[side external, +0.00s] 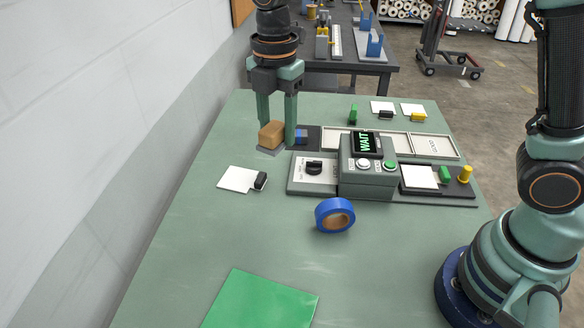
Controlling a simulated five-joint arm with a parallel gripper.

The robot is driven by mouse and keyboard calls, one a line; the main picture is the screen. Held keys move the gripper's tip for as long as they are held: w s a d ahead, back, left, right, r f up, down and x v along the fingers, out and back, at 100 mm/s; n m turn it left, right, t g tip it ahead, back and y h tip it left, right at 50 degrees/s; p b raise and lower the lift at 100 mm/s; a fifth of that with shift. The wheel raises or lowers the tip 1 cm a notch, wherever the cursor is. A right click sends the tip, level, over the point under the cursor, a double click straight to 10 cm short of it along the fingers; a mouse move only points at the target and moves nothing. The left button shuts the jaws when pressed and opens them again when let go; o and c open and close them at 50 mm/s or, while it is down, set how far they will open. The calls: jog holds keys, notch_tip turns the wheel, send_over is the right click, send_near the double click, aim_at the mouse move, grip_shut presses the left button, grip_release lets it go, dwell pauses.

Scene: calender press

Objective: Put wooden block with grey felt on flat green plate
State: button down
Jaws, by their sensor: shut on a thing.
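My gripper (277,130) is shut on the wooden block (270,134) at the back left of the table. The block is tan, and a grey layer shows at its underside. I cannot tell whether the block touches the table or hangs just above it. The flat green plate (262,302) lies at the front of the table, partly cut off by the picture's lower edge. Its visible part is bare, and my gripper is far behind it.
A blue tape roll (335,215) stands between press and plate. A white card (237,178) with a black clip lies at left. The table left of the tape is clear.

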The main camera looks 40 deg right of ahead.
jog(key=s+a+n, duration=0.2)
jog(key=s+a, duration=0.3)
jog(key=a, duration=0.5)
jog(key=r+n, duration=0.1)
jog(key=n, duration=0.2)
send_over(244, 306)
notch_tip(244, 306, down, 15)
jog(key=shift+d+f, duration=0.1)
jog(key=shift+f, duration=2.3)
jog(key=shift+f, duration=0.1)
jog(key=shift+c, duration=1.7)
grip_release()
